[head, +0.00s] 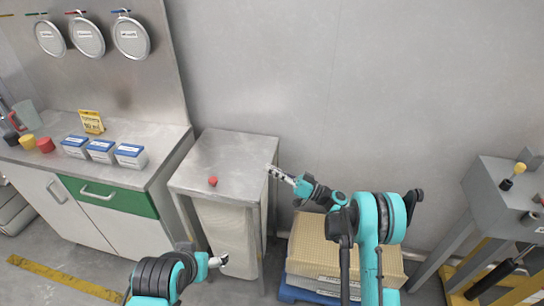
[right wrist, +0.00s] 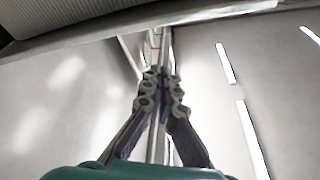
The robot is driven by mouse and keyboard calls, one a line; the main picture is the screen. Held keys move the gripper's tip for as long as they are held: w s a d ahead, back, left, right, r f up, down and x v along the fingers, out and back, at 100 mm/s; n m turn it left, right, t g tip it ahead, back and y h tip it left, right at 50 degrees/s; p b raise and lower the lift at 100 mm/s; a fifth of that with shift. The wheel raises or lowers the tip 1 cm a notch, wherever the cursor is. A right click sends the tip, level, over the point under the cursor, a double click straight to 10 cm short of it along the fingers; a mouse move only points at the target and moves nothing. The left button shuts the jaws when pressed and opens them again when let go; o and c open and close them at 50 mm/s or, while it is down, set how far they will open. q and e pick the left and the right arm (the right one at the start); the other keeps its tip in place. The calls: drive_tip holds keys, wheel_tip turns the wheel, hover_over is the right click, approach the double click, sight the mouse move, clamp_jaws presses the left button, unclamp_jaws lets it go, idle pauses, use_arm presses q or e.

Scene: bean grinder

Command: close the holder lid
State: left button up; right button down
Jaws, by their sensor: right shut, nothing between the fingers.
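A grey metal stand (head: 228,152) with a flat top is at the centre of the head view, and a small red knob (head: 212,181) sits on that top. I cannot tell for sure which part is the holder lid. My right gripper (head: 275,172) is shut and empty beside the stand top's right edge, pointing left. In the right wrist view its closed fingers (right wrist: 161,80) point along a narrow metal strip; contact is unclear. My left gripper (head: 222,261) is low in front of the stand, and its fingers are too small to read.
A counter (head: 120,125) with blue-and-white boxes (head: 101,151) and a red cup (head: 46,145) stands left. A cardboard box (head: 310,258) lies on a blue pallet behind my right arm. A grey machine (head: 490,185) with a yellow knob stands far right.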

drive_tip(key=f+n, duration=0.1)
drive_tip(key=f+n+g, duration=0.1)
drive_tip(key=f, duration=0.1)
drive_tip(key=s+f+n, duration=0.1)
drive_tip(key=f, duration=0.1)
drive_tip(key=shift+a+f+y, duration=0.1)
drive_tip(key=shift+f+y, duration=0.05)
drive_tip(key=shift+y, duration=0.15)
